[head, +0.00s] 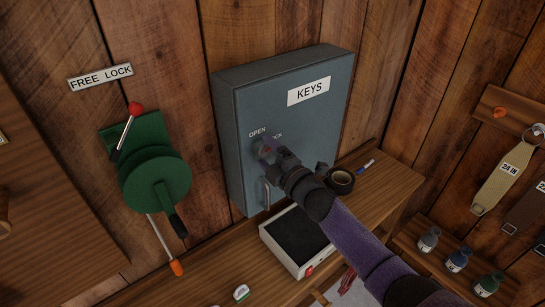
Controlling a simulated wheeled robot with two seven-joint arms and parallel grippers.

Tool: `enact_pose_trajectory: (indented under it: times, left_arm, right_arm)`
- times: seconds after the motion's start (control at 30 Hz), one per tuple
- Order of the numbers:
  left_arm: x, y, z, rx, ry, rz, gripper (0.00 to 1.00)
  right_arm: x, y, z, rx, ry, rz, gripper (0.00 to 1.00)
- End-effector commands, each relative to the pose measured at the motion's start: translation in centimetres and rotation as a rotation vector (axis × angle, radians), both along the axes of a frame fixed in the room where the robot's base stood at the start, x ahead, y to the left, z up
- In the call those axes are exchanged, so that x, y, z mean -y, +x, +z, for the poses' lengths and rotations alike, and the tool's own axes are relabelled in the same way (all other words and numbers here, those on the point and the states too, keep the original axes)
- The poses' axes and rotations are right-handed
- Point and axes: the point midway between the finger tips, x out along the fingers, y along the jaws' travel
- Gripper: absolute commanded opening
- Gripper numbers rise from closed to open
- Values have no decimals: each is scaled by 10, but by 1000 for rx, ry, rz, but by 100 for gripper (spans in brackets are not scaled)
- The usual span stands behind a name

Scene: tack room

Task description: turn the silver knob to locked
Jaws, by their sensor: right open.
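A blue-grey key cabinet (300,140) with a KEYS label hangs on the wooden wall. Its front has an OPEN mark (257,133) and a partly covered mark to the right, of which only the end, "CK", shows. My right gripper (267,150) is at the cabinet front just below these marks, with its jaws open. The silver knob is hidden or too small to make out at the gripper's tips, so I cannot tell its setting or whether the jaws touch it. A handle (266,193) is below the gripper. My left gripper is out of view.
A green winch (155,180) with a red-knobbed lever (135,109) is on the wall at left, below a FREE LOCK sign (100,77). Under the cabinet, a shelf (392,190) holds a dark-topped box (297,240), a black tape roll (341,181) and a marker (366,166).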

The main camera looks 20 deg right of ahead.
Motion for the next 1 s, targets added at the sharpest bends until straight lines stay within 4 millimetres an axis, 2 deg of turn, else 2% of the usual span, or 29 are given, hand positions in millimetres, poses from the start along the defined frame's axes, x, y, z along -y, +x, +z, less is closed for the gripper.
enact_pose_trajectory:
  times: [0.07,0.3,0.43,0.57,0.9,0.97,1.0]
  left_arm:
    - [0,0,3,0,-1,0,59]
    - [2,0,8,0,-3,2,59]
    - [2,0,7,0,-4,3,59]
    - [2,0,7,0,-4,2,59]
    - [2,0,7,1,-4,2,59]
    - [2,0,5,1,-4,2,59]
    - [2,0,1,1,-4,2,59]
  right_arm:
    - [4,-10,-1,-2,-1,0,85]
    - [24,-66,-6,-5,-2,0,85]
    - [31,-85,-7,-2,-1,-1,85]
    - [33,-91,-7,-1,0,0,85]
    - [33,-90,-6,-1,0,0,85]
    - [34,-90,-12,-11,6,-5,85]
    - [36,-91,-24,-38,23,-17,85]
